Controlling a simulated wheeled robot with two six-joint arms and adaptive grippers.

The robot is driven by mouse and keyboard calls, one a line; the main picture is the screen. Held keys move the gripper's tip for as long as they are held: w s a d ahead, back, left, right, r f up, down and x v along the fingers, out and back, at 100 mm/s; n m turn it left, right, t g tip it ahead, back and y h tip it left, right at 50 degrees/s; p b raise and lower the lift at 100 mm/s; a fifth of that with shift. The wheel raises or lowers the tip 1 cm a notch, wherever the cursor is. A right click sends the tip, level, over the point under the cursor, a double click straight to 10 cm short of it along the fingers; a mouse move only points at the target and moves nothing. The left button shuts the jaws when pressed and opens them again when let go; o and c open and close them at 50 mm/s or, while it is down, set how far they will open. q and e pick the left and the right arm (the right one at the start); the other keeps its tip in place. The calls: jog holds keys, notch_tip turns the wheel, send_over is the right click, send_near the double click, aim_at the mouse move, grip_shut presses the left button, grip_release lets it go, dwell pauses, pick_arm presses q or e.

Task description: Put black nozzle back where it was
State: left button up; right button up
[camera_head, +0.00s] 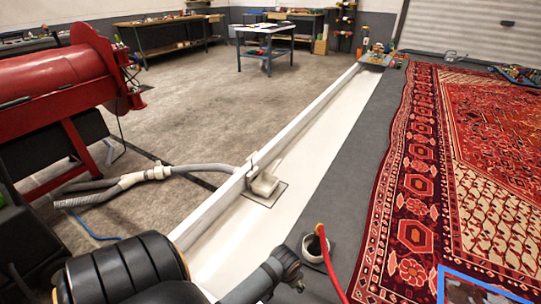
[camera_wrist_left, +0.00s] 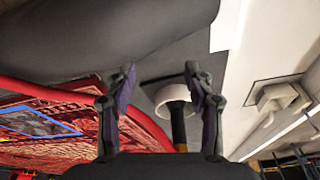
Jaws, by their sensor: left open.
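The black nozzle (camera_wrist_left: 178,122) stands in a white ring-shaped holder (camera_wrist_left: 165,92) on the dark grey floor strip, with a brass-coloured part at its end. In the head view the holder (camera_head: 313,248) sits between the white channel and the rug, and a red hose (camera_head: 328,265) runs from it toward the bottom edge. My left gripper (camera_wrist_left: 159,85) is open and empty, its fingers spread before the holder in the wrist view. The nozzle lies nearer its right finger and appears apart from it. My right gripper is not in view.
A patterned red rug (camera_head: 480,160) with a blue frame (camera_head: 485,280) lies at the right. A long white channel (camera_head: 310,140) with a raised rail runs up the middle. A grey hose (camera_head: 150,178) and a red drum machine (camera_head: 60,90) are at the left.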

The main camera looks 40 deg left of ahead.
pick_arm(q)
jog(key=s+f+g, duration=0.1)
jog(key=s+f, duration=0.5)
jog(key=s, duration=0.4)
jog(key=shift+s+d+m, duration=0.15)
jog(key=shift+m, duration=0.15)
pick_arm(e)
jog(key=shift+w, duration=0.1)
